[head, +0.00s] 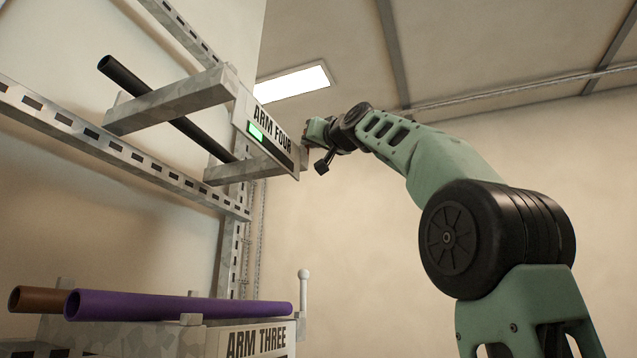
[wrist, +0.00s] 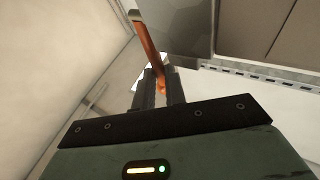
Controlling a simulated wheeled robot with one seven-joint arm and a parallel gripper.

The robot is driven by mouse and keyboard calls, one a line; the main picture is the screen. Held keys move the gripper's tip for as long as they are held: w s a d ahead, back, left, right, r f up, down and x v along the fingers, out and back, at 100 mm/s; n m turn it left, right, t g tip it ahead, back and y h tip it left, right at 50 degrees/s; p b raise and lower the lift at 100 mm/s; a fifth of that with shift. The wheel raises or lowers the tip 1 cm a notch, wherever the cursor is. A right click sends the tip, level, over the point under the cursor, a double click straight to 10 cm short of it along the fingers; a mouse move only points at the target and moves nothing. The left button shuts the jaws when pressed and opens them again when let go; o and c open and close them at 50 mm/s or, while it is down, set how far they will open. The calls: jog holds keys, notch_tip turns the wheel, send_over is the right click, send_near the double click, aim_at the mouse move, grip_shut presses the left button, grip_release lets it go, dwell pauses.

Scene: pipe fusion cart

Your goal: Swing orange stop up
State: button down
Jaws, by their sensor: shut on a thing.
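The orange stop (wrist: 149,42) is a slim orange bar in the wrist view. It runs from the upper left down to between my fingers. My gripper (wrist: 161,84) is shut on its near end. In the head view my gripper (head: 314,133) is at the front end of the rack arm labelled ARM FOUR (head: 272,137), close to the sign's right edge. The stop is mostly hidden there by the sign and my gripper. The bar's far end meets a grey panel edge in the wrist view.
A black pipe (head: 150,94) lies across the upper rack arms. Below, a purple pipe (head: 180,306) and a brown pipe (head: 38,299) rest on the arm labelled ARM THREE (head: 257,342), with a pale upright post (head: 303,300) at its end. Space right of the rack is clear.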

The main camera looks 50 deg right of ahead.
jog(key=shift+a+n+t+b, duration=0.15)
jog(key=shift+n+t+b, duration=0.15)
jog(key=shift+n+b, duration=0.1)
jog(key=shift+s+f+y, duration=0.1)
jog(key=shift+f+y, duration=0.05)
jog(key=shift+y, duration=0.25)
jog(key=shift+a+n+b, duration=0.15)
jog(key=shift+n+b, duration=0.25)
jog(key=shift+b, duration=0.1)
jog(key=shift+c, duration=1)
grip_release()
jog(key=shift+s, duration=0.1)
jog(key=s+d+b, duration=0.2)
jog(key=s+d, duration=0.3)
jog(key=s, duration=0.8)
jog(key=shift+d, duration=0.15)
